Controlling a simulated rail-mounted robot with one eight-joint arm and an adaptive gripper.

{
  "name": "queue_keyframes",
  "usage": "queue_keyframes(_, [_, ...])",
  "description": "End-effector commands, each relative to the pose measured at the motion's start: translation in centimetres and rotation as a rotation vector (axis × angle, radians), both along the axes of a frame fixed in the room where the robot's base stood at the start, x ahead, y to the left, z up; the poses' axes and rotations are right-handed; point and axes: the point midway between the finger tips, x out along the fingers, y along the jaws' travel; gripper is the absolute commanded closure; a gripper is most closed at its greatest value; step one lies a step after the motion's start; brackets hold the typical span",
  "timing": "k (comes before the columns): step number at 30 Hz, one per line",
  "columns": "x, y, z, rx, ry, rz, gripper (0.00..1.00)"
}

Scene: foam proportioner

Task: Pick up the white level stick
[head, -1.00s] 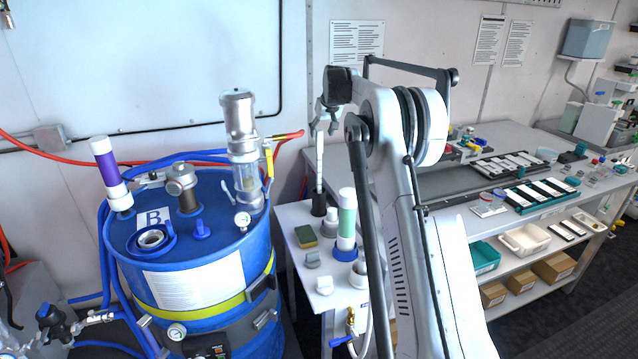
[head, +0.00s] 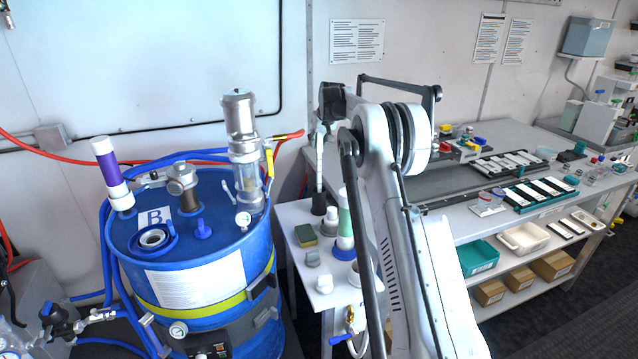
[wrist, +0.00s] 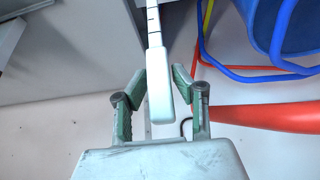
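The white level stick (head: 319,172) stands upright in a dark holder (head: 319,205) on the small white side table. In the wrist view the stick (wrist: 160,90) has a thick white end and a thinner shaft with dark marks. My gripper (head: 321,130) is over the stick's top end. In the wrist view my gripper (wrist: 159,72) has one finger on each side of the stick, very close to it. The fingers look open, and no firm grip shows. In the head view the fingertips are small and partly hidden by the wrist.
A blue drum (head: 200,270) with fittings and a clear sight tube stands left of the stick. A green-and-white bottle (head: 345,225), a sponge (head: 305,235) and grey caps share the side table (head: 290,215). A red hose (wrist: 265,117) runs right in the wrist view.

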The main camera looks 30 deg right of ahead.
Motion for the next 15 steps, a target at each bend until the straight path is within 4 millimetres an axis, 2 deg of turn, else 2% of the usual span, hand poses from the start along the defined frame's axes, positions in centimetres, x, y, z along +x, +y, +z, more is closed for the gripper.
queue_keyframes(1, [0.0,0.0,0.01,0.0,0.0,0.0,0.82])
queue_keyframes(5, [-0.01,0.0,0.03,0.0,0.0,0.0,1.0])
queue_keyframes(15, [-0.01,-0.01,0.06,0.0,0.0,0.0,1.0])
